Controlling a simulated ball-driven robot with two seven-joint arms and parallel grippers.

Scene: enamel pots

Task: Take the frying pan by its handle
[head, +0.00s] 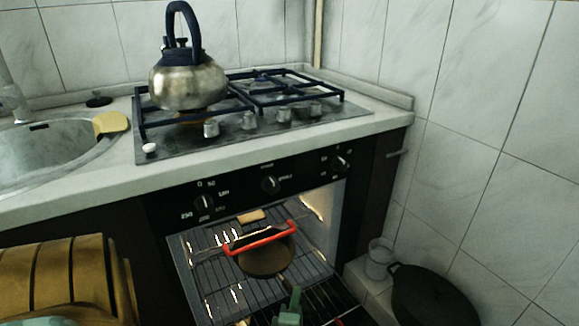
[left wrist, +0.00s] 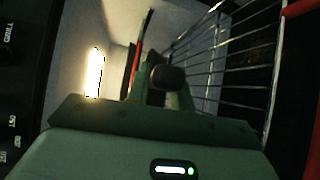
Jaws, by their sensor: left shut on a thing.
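The frying pan (head: 265,262) sits in the open oven, its round brownish inside facing up and its handle pointing toward me. My left gripper (head: 291,295) is at the near end of that handle, low in the head view. In the left wrist view the dark rounded end of the handle (left wrist: 168,77) shows between the two green fingers, and the gripper (left wrist: 166,88) is shut on it. The fingertips are partly hidden behind the handle end. My right gripper is in neither view.
The oven's wire rack (head: 215,270) lies around the pan, with a red bar (head: 262,238) across its far side. A kettle (head: 188,80) stands on the hob above.

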